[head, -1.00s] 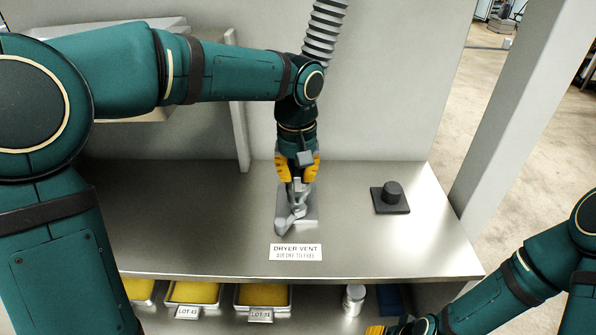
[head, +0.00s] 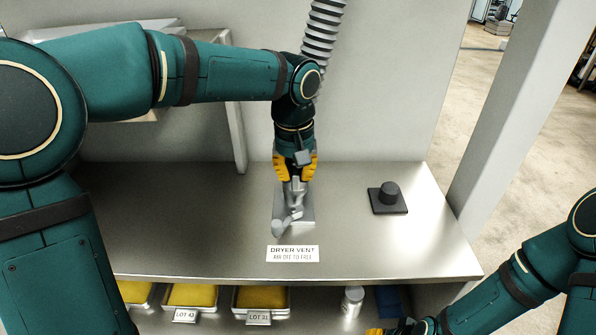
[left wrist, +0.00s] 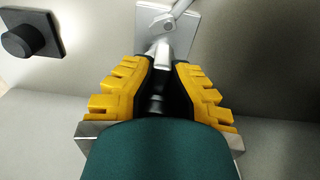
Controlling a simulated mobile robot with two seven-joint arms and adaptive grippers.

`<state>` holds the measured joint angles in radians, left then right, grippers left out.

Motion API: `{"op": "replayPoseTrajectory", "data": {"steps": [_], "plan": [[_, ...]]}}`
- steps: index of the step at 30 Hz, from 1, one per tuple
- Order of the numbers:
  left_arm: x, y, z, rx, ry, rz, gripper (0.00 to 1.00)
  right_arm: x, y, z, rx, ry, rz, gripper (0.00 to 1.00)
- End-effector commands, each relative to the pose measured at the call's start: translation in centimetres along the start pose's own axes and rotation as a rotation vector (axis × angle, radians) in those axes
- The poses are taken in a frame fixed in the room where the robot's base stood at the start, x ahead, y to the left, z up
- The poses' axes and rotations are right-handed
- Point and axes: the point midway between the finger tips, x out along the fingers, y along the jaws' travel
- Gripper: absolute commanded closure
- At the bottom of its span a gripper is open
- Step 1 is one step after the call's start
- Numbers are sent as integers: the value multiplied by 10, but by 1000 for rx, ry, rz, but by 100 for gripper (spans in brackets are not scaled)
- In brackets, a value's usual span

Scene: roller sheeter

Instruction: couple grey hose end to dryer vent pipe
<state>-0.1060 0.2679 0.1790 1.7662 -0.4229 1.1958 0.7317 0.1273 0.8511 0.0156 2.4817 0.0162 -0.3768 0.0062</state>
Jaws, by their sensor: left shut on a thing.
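My left gripper (head: 296,181) points down over the dryer vent fitting (head: 294,213), a grey piece with a bent lever on a square plate behind the DRYER VENT label (head: 292,254). The gripper is shut on a pale grey piece (left wrist: 162,56) at its fingertips; the fingers hide most of it, so I cannot tell where it joins the fitting. The lever also shows in the left wrist view (left wrist: 181,9). A grey ribbed hose (head: 322,32) comes down from the top and passes behind my left wrist; its lower end is hidden. My right gripper (head: 376,331) barely shows at the bottom edge.
A black knob on a square base (head: 388,197) stands on the steel counter (head: 180,220), right of the vent. Below are trays of yellow material (head: 191,295) and a metal canister (head: 352,300). A grey post (head: 520,100) rises at the right. The counter's left side is clear.

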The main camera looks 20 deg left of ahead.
Motion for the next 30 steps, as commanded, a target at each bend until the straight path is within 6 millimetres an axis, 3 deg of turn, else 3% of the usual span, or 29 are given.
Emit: {"op": "replayPoseTrajectory", "data": {"steps": [1,18,30], "plan": [[29,-4,8,-2,-50,-18,100,8,3,1,0,0,0,53],[37,-4,8,-3,-50,-19,100,12,5,2,0,0,0,53],[25,-4,8,-3,-51,-20,100,3,1,0,0,0,0,53]]}}
